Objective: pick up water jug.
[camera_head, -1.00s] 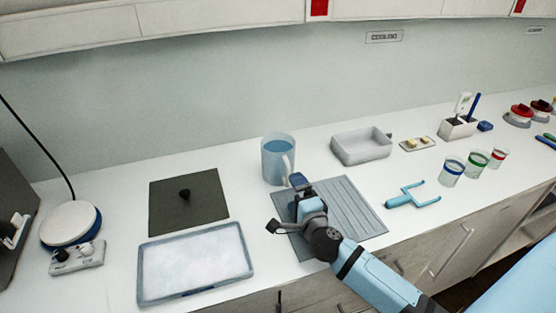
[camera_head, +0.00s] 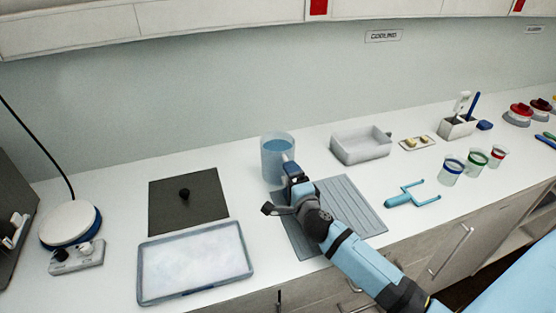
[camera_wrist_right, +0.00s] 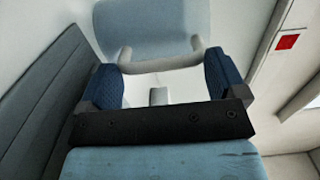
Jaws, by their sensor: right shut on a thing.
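The water jug (camera_head: 271,164) is a translucent pale-blue jug with blue water in it. It stands upright on the counter in the head view, at the back edge of the grey ribbed mat. My right gripper (camera_head: 291,172) is at the jug's right front side, shut on its handle. In the right wrist view the jug (camera_wrist_right: 155,22) fills the top, and its pale handle lies between the two dark-blue fingers of the gripper (camera_wrist_right: 165,78). The fingers partly hide the handle in the head view. My left gripper is not in view.
The ribbed mat (camera_head: 350,207) lies under my right arm. A dark board (camera_head: 207,190) and a shallow tray (camera_head: 195,263) are to the left. A grey bin (camera_head: 361,146), a light-blue forked tool (camera_head: 413,196) and several banded beakers stand to the right.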

